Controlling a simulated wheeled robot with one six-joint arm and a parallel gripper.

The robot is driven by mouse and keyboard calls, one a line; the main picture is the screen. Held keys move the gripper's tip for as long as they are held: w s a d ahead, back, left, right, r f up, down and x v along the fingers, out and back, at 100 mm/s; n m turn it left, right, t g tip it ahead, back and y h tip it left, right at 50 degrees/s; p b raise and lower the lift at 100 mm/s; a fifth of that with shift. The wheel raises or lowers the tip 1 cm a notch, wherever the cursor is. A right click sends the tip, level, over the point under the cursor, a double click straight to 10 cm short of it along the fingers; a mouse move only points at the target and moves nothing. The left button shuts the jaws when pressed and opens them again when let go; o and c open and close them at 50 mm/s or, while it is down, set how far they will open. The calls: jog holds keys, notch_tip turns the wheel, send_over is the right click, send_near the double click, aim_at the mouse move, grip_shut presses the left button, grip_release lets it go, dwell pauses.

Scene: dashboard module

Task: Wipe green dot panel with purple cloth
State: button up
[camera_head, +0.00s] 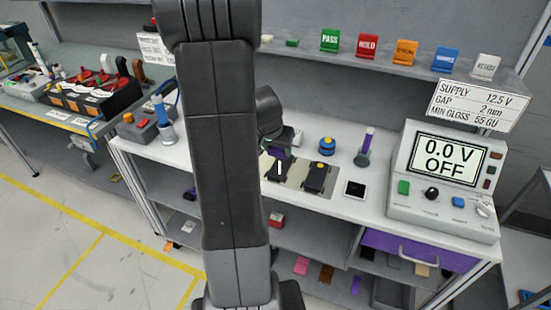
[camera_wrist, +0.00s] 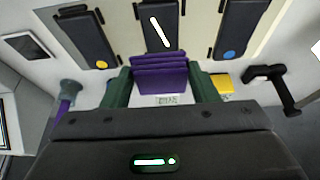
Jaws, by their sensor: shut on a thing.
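My gripper (camera_wrist: 160,82) has green fingers shut on a folded purple cloth (camera_wrist: 160,70). In the wrist view the cloth is just below the middle dark panel (camera_wrist: 160,22), which bears a white slanted stripe. The left panel (camera_wrist: 82,32) shows an orange dot and the right panel (camera_wrist: 240,25) a blue dot. No green dot shows; the middle panel's lower end is hidden by the cloth. In the head view the cloth (camera_head: 277,152) is over the panel area, near a dark panel (camera_head: 316,178). I cannot tell whether it touches a panel.
A meter reading 0.0 V OFF (camera_head: 442,185) stands at the bench's right. My arm hides part of the bench.

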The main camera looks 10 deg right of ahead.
jog(key=b, duration=0.2)
jog(key=shift+s+a+f+b, duration=0.2)
jog(key=shift+b, duration=0.1)
